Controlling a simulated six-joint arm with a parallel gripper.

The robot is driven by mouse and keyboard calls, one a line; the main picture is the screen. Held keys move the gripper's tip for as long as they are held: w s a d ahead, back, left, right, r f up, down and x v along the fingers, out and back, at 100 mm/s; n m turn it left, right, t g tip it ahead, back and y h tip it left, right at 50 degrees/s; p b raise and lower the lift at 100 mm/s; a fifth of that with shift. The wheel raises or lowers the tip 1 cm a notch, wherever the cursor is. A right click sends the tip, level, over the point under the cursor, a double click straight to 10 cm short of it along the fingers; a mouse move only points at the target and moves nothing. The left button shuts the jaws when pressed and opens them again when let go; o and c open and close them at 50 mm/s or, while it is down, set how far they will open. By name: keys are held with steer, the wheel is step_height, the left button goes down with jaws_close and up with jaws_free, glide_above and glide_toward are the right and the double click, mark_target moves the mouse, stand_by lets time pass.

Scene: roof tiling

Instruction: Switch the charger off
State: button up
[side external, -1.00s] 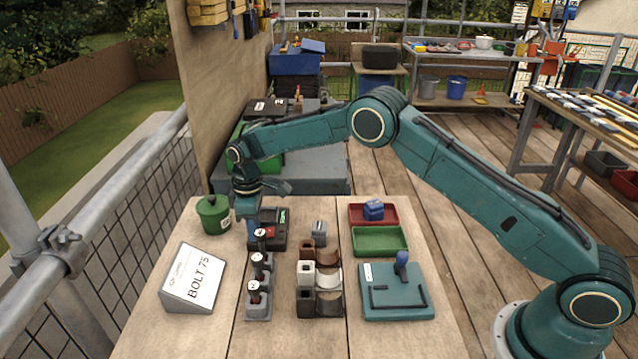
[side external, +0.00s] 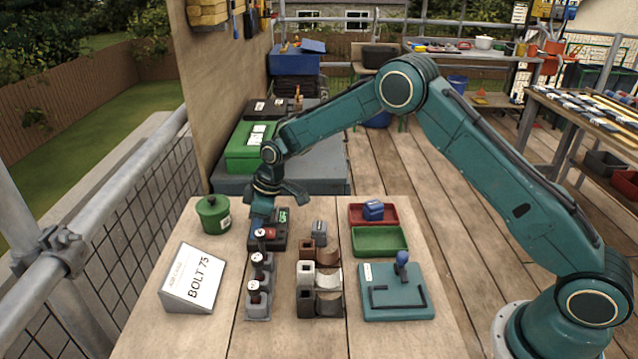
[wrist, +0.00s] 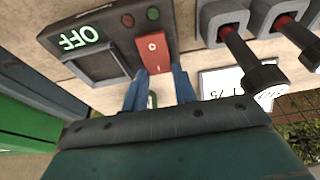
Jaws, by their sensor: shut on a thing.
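The charger (side external: 281,243) is a black box on the bench, also in the wrist view (wrist: 110,62). Its display (wrist: 80,38) reads OFF in green letters. My gripper (side external: 258,224) is low over the charger's left side. In the wrist view, my gripper (wrist: 157,78) has its blue fingertips on either side of the switch's near end, shut on it. The exact contact at the tips is partly hidden.
Black-knobbed plungers in grey holders (side external: 259,312) stand close in front of the charger. A green pot (side external: 213,214) and a BOLT 75 sign (side external: 193,281) are at left. Bracket pieces (side external: 320,306), a green tray (side external: 379,240), a red tray (side external: 398,213) and a teal board (side external: 398,305) lie right.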

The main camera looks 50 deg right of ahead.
steer(key=shift+d+r+t+y, duration=0.1)
steer(key=shift+t+y, duration=0.2)
steer(key=o, duration=1)
steer(key=shift+s+r, duration=0.1)
steer(key=shift+r, duration=0.05)
steer(key=v, duration=1.3)
steer(key=shift+r, duration=0.25)
steer(key=shift+s+r, duration=0.1)
